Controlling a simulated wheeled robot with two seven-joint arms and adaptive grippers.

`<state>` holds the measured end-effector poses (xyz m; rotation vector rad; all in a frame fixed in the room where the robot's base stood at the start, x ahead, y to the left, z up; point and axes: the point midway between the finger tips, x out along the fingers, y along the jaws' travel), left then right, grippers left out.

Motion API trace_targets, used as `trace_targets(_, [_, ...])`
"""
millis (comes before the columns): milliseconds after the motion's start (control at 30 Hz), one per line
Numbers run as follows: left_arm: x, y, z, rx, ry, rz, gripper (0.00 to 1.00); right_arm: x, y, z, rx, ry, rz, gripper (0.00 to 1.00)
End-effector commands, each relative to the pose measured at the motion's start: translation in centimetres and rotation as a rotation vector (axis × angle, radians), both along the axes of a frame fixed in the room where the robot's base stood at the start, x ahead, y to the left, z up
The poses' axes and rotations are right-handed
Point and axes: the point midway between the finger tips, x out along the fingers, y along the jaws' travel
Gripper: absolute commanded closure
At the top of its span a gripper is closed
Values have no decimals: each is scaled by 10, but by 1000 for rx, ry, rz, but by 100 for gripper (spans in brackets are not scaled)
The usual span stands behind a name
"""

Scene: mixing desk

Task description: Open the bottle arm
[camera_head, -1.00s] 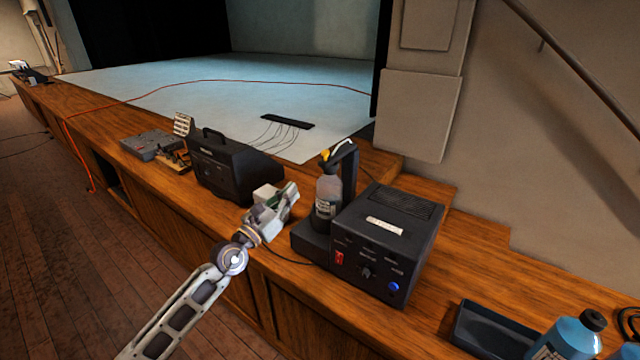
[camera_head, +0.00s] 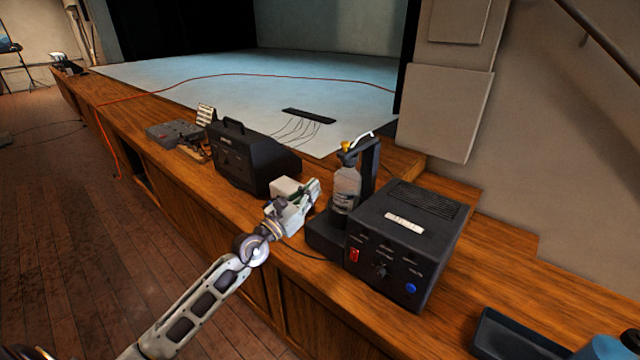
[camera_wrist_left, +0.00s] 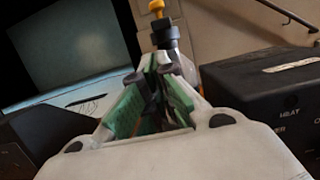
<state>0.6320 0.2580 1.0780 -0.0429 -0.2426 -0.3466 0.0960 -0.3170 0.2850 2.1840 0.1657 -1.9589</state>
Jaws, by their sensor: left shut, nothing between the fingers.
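A clear bottle (camera_head: 346,188) with a yellow-orange top stands upright on a black base (camera_head: 325,240) beside the black upright bottle arm (camera_head: 369,165). A white curved piece (camera_head: 361,137) shows at the top of the arm. My left gripper (camera_head: 314,187) is shut and empty, just left of the bottle, with a small gap in the head view. In the left wrist view, its green-lined fingers (camera_wrist_left: 157,62) point at the bottle's black collar (camera_wrist_left: 163,28) and yellow top (camera_wrist_left: 157,8). The fingers hide much of the bottle there. My right gripper is out of view.
A black control box (camera_head: 405,245) with a red switch and blue knob stands right of the bottle. A black case (camera_head: 250,158) stands left of my gripper. A black tray (camera_head: 520,335) lies at lower right. Wooden ledge is bare between box and tray.

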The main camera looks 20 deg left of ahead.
Motion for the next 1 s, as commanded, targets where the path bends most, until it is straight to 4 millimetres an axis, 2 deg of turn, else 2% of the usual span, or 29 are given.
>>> trace_targets(567, [34, -12, 10, -1, -1, 1, 100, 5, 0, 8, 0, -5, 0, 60])
trace_targets(1000, [65, -24, 18, -1, -1, 0, 100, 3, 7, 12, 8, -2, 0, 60])
